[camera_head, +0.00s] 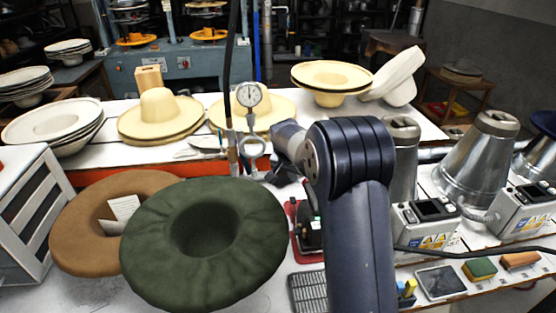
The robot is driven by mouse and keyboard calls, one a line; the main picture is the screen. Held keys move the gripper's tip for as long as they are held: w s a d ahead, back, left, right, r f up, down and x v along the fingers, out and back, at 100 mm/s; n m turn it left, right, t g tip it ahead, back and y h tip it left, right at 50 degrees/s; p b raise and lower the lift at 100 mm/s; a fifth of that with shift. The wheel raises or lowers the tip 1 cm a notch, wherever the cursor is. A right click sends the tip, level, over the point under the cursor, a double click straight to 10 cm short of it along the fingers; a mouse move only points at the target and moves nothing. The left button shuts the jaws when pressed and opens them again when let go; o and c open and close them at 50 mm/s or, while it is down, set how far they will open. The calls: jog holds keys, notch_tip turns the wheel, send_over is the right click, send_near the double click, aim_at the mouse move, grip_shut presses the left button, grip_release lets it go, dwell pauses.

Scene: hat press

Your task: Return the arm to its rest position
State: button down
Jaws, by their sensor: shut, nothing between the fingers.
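My dark blue-grey arm rises from the bottom of the head view, right of centre, and bends at a thick joint. A shorter grey part reaches left from that joint, over the work table. My gripper's fingers cannot be made out; the arm's own links cover the area behind and below them. No object is seen held by the arm.
A green felt hat (160,238) overlaps a brown one (72,228) at the left front. A dial gauge (249,95) stands just left of the arm. Metal cones (480,160) and control boxes (426,222) crowd the right. Straw hats (158,112) line the back table.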

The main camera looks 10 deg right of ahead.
aim_at(293, 201)
notch_tip(293, 201, down, 7)
jog(key=b, duration=0.4)
jog(key=shift+r, duration=0.2)
